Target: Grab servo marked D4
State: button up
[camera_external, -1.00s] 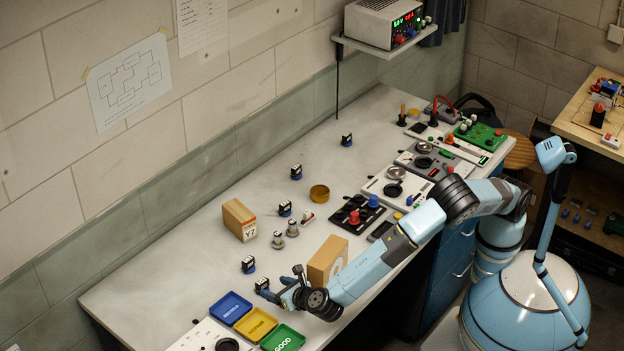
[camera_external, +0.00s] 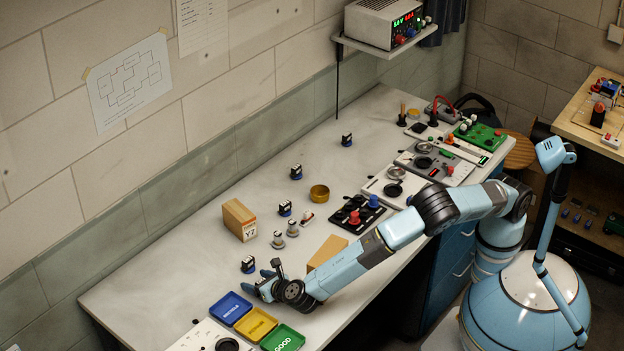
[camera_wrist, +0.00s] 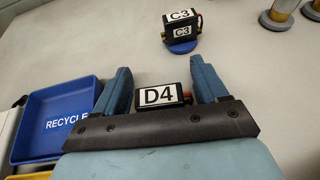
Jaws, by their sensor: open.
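The servo marked D4 (camera_wrist: 160,97) is a small black block with a white label. In the wrist view it sits between the two blue fingers of my gripper (camera_wrist: 161,68), which are open on either side of it. Its lower part is hidden behind the dark gripper bar, and I cannot tell whether a finger touches it. In the external view my gripper (camera_external: 262,281) is low over the near left part of the bench, and D4 cannot be made out there. A servo marked C3 (camera_wrist: 181,22) on a blue disc stands beyond the fingertips, also seen externally (camera_external: 248,264).
A blue RECYCLE tray (camera_wrist: 28,103) lies left of my gripper; yellow (camera_external: 256,323) and green GOOD (camera_external: 283,338) trays line up beside it. A cardboard box (camera_external: 326,250) stands behind my forearm, another marked Y7 (camera_external: 239,220) farther back. Bare bench lies left of C3.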

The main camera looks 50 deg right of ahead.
jog(key=shift+c, duration=0.2)
jog(key=shift+s, duration=0.1)
jog(key=c, duration=0.8)
jog(key=shift+r, duration=0.1)
